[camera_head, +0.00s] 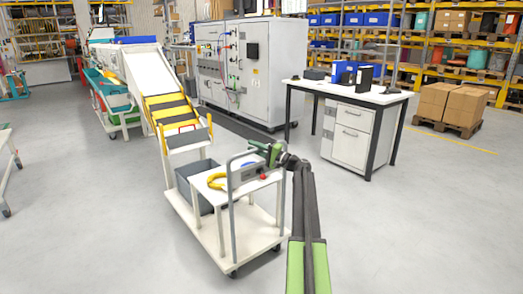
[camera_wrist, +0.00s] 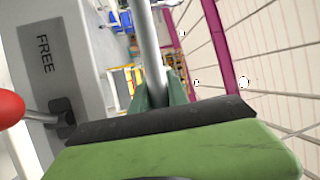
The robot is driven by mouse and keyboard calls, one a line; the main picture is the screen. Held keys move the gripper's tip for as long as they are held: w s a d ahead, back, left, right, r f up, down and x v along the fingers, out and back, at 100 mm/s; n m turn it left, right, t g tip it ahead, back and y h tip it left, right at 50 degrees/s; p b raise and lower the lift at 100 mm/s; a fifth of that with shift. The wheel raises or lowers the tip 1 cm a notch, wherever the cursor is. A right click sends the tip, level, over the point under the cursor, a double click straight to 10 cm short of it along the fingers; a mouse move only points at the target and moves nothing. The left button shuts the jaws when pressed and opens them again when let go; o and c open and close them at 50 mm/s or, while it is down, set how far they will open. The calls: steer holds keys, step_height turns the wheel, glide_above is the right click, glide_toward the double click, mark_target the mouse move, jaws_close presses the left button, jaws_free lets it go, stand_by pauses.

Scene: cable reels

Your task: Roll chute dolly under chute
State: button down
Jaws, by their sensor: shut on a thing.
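The chute dolly (camera_head: 262,236) is a low white cart on casters in the middle of the head view. It has a grey tubular handle (camera_head: 232,203) at the near end. My gripper (camera_head: 269,153) is shut on the handle's upper bar at its right side. In the wrist view my green fingers (camera_wrist: 160,97) close around the grey bar (camera_wrist: 149,45). A panel marked FREE (camera_wrist: 45,60) and a red lever knob (camera_wrist: 8,108) are beside it. The white sloping chute (camera_head: 150,74) is beyond the dolly. Yellow-edged dark steps (camera_head: 173,113) lie between them; I cannot tell which they join.
A white desk (camera_head: 350,92) stands to the right, and a grey cabinet (camera_head: 272,75) behind. Green and teal bins (camera_head: 112,88) line the chute's left side. Floor is clear left and right of the dolly.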

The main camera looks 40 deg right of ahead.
steer(key=shift+x, duration=1)
steer(key=shift+f, duration=0.1)
steer(key=c, duration=1.4)
jaws_free()
steer(key=shift+o, duration=0.5)
steer(key=shift+d, duration=0.15)
steer(key=shift+s, duration=0.1)
steer(key=shift+d+f, duration=0.1)
